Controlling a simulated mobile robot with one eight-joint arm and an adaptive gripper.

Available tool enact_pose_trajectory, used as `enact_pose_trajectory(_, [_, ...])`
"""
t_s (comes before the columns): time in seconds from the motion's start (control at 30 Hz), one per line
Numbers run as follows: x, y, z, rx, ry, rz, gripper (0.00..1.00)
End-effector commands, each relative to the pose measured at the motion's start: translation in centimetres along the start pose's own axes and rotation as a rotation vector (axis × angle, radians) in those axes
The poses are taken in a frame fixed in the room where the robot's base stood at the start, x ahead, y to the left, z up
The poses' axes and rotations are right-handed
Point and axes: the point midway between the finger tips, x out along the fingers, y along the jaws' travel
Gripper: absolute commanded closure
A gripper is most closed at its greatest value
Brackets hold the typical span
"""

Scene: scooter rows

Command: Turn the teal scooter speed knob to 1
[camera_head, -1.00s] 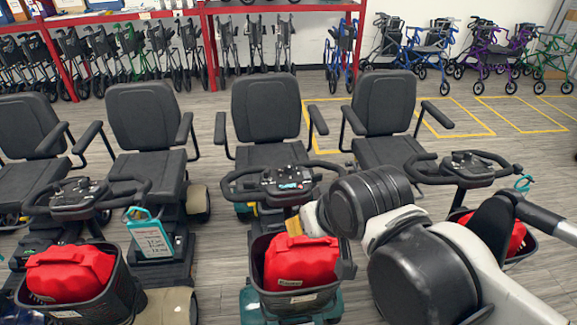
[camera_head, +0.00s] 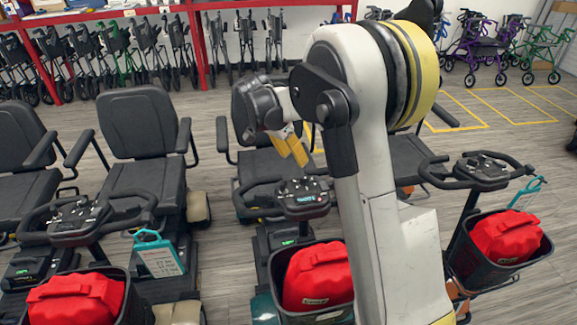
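The teal scooter (camera_head: 263,308) stands in the middle, with teal showing low on its body. Its dark control console (camera_head: 303,196) sits between the handlebars, with a small lit teal display. The speed knob is too small to make out, and so is its setting. My gripper (camera_head: 300,158), with yellow fingers, hangs above and slightly behind the console, in front of the seat, pointing down and to the right. It is apart from the console. Its finger gap is not clear. My arm hides the right handlebar and part of the seat.
A red bag (camera_head: 318,276) fills the scooter's front basket. Other scooters stand at left and right, with consoles (camera_head: 80,215) and (camera_head: 482,170) and more red bags. Rollators line the back.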

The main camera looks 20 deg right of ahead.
Motion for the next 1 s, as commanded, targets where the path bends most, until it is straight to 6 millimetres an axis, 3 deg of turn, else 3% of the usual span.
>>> enact_pose_trajectory(0.27, [3.1, -0.7, -0.2, 0.052, 0.006, 0.030, 0.49])
enact_pose_trajectory(0.5, [8.0, -0.6, -0.2, 0.050, 0.006, 0.028, 0.49])
enact_pose_trajectory(0.7, [11.0, -0.5, -0.2, 0.050, 0.006, 0.028, 0.49])
enact_pose_trajectory(1.0, [12.1, -0.4, -0.3, 0.048, 0.006, 0.027, 0.49])
